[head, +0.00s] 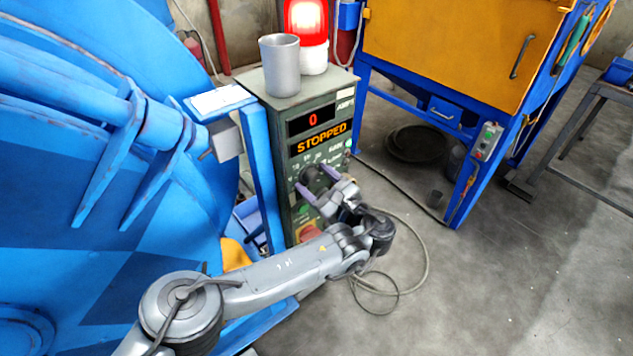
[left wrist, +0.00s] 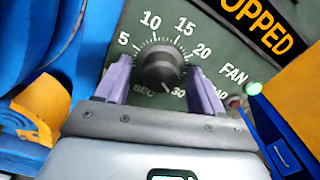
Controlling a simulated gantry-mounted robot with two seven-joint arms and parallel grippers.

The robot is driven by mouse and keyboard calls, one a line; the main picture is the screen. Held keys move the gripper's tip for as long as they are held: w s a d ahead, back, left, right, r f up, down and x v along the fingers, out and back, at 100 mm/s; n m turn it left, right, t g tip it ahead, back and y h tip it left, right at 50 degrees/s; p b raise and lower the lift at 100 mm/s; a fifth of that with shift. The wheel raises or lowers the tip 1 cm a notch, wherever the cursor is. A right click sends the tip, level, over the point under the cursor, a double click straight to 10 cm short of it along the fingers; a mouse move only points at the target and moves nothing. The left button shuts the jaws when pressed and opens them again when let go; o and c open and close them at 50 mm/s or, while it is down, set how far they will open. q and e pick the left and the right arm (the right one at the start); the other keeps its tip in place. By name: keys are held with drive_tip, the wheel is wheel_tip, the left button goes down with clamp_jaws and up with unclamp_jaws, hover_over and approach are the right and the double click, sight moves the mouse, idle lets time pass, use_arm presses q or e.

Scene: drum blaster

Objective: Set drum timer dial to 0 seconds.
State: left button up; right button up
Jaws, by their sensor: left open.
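The timer dial is a round black knob (left wrist: 160,66) on the dark green control box (head: 282,150). Its printed scale shows 5, 10, 15, 20 and 30 with SEC. A small white mark on the knob's lower edge appears to point down and slightly right, near the 30. My left gripper (head: 310,177) is open in front of the box. In the left wrist view its two purple fingers (left wrist: 160,70) stand on either side of the knob, with a gap visible on each side. The box's display (head: 313,121) reads 0 and STOPPED. My right gripper is not in view.
A grey metal cup (head: 280,66) and a lit red beacon (head: 306,30) stand on the box. The blue drum machine (head: 60,140) is close on the left. A blue and orange cabinet (head: 450,40) stands behind right. Open floor lies to the right.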

use_arm(q)
drive_tip(key=c, duration=1)
drive_tip(key=shift+c, duration=0.2)
